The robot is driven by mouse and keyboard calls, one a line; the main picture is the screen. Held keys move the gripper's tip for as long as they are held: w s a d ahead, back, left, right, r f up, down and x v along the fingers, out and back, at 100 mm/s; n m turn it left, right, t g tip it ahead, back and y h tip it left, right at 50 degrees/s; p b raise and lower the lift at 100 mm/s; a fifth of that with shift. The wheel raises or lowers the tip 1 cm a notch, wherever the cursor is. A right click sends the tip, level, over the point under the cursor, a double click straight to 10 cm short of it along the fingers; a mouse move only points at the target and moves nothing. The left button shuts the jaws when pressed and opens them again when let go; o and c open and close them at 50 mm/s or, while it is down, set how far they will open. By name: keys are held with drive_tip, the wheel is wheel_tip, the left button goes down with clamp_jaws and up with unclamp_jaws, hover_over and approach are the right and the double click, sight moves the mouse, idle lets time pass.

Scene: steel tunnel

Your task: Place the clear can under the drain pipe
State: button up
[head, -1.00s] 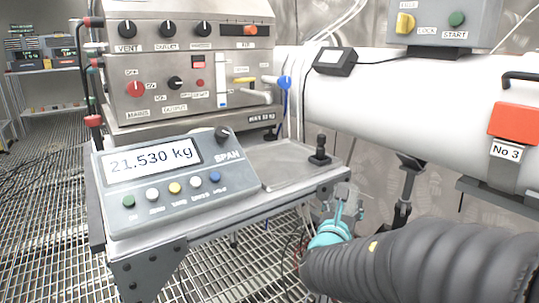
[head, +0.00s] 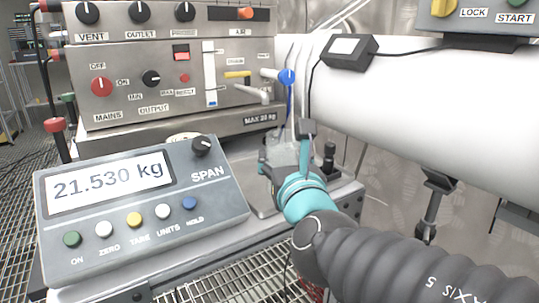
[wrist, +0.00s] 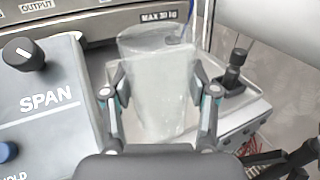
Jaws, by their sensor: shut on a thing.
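The clear can (wrist: 160,95) is see-through and stands roughly upright between the two fingers of my gripper (wrist: 158,78) in the wrist view. In the head view the can (head: 273,152) shows only in part, beside the teal wrist of my gripper (head: 285,150), over the steel pan behind the scale display. Whether its base touches the pan is hidden. A thin pipe with a blue lever valve (head: 288,77) comes down from the steel panel above the can. I take this for the drain pipe; its lower end is hard to make out.
The scale display (head: 140,205) reads 21.530 kg and stands close on the left. A black joystick-like knob (wrist: 235,65) rises from the platform to the right of the can. A thick white pipe (head: 420,110) runs behind on the right. The panel (head: 165,75) stands behind.

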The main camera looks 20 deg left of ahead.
drive_tip(key=shift+a+f+p+x, duration=0.15)
drive_tip(key=shift+f+x, duration=0.45)
drive_tip(key=shift+x, duration=2.3)
drive_tip(key=shift+a+f+p+x, duration=0.15)
drive_tip(key=shift+f+x, duration=0.45)
drive_tip(key=shift+x, duration=2.25)
drive_tip(key=shift+f+p+x, duration=0.15)
drive_tip(key=shift+f+x, duration=0.45)
drive_tip(key=shift+x, duration=2.3)
drive_tip(key=shift+s+f, duration=0.15)
drive_tip(key=shift+f, duration=0.05)
drive_tip(key=o, duration=1.3)
drive_tip(key=shift+r, duration=0.2)
drive_tip(key=shift+r, duration=0.15)
drive_tip(key=b+v, duration=0.1)
drive_tip(key=v, duration=1.1)
